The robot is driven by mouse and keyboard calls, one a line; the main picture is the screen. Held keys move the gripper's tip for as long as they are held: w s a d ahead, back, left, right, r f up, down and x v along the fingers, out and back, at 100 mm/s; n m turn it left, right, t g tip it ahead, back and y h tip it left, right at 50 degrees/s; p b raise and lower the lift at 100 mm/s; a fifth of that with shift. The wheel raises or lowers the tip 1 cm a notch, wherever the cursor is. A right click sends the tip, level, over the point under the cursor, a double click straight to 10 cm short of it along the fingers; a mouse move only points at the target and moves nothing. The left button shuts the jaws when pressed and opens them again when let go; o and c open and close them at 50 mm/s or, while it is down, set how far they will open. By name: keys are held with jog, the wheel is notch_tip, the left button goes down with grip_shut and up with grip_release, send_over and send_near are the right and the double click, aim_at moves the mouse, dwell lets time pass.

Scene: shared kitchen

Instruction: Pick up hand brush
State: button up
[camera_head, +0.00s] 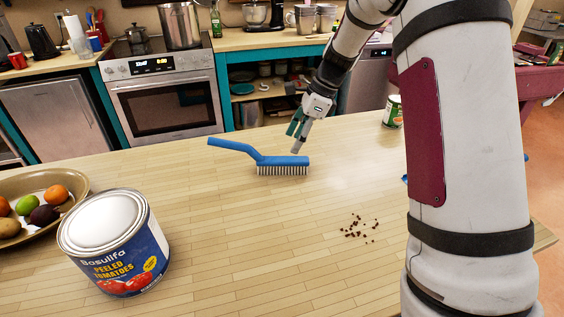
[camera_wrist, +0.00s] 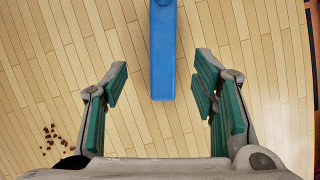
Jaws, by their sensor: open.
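The blue hand brush (camera_head: 283,161) lies on the wooden table with its bristles down and its bent handle pointing left in the head view. In the wrist view the blue back of the brush (camera_wrist: 163,50) reaches down from the top edge, between the lines of the two fingers; its bristles are hidden there. My gripper (camera_head: 296,138) is just behind and above the brush head in the head view. In the wrist view my gripper (camera_wrist: 160,90) has its green finger pads wide apart, with the end of the brush between them. It holds nothing.
A large tomato can (camera_head: 114,245) and a fruit tray (camera_head: 75,183) stand at the left. Dark crumbs (camera_head: 360,230) lie at the right front, also in the wrist view (camera_wrist: 55,138). A small can (camera_head: 392,111) stands at the right back. The table around the brush is clear.

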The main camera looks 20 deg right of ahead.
aim_at(283, 159)
jog(key=x, duration=0.9)
jog(key=shift+w+a, duration=0.1)
jog(key=shift+w, duration=0.2)
grip_shut()
